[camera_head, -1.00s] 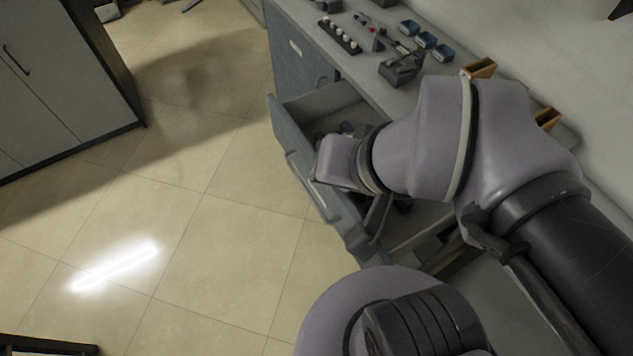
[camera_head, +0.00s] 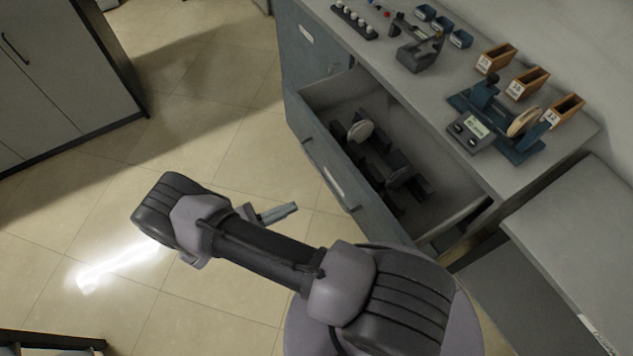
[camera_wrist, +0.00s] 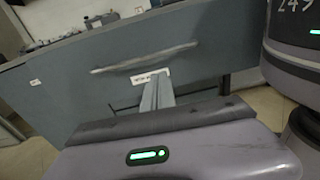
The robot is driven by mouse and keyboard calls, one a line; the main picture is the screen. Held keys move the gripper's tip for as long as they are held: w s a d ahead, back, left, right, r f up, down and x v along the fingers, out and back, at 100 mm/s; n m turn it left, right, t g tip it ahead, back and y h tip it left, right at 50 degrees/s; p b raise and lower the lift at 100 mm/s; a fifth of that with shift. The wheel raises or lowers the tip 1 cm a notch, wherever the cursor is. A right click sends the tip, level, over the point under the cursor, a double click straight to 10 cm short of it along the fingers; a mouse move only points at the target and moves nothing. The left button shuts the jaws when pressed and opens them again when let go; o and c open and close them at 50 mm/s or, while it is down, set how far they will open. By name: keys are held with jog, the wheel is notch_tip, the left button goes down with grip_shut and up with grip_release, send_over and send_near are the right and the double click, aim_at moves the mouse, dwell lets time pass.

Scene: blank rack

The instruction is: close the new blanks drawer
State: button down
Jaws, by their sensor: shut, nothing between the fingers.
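The open drawer stands pulled out of the grey-blue cabinet, with its front panel (camera_head: 308,128) facing the floor on the left. Its bar handle (camera_head: 322,168) and a white label are on the panel; the label's text is too small to read. Dark holders and a pale round piece lie inside. My gripper (camera_head: 291,209) is shut and empty, in front of the panel and apart from it. In the wrist view, the shut fingers (camera_wrist: 158,90) point at the drawer front (camera_wrist: 70,92), below the handle (camera_wrist: 145,60) and overlapping the label's lower edge.
The countertop (camera_head: 400,85) above carries a key-cutting machine (camera_head: 500,122), orange bins (camera_head: 528,83), blue trays and a small dark device. A grey cabinet (camera_head: 60,90) stands at the left. The tiled floor between is clear. A lower grey surface (camera_head: 570,225) stands at the right.

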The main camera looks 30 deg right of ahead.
jog(key=f, duration=0.1)
jog(key=b, duration=0.2)
send_near(342, 184)
jog(key=shift+n+t, duration=0.3)
jog(key=shift+n, duration=0.1)
jog(key=d, duration=0.7)
jog(key=shift+f, duration=0.3)
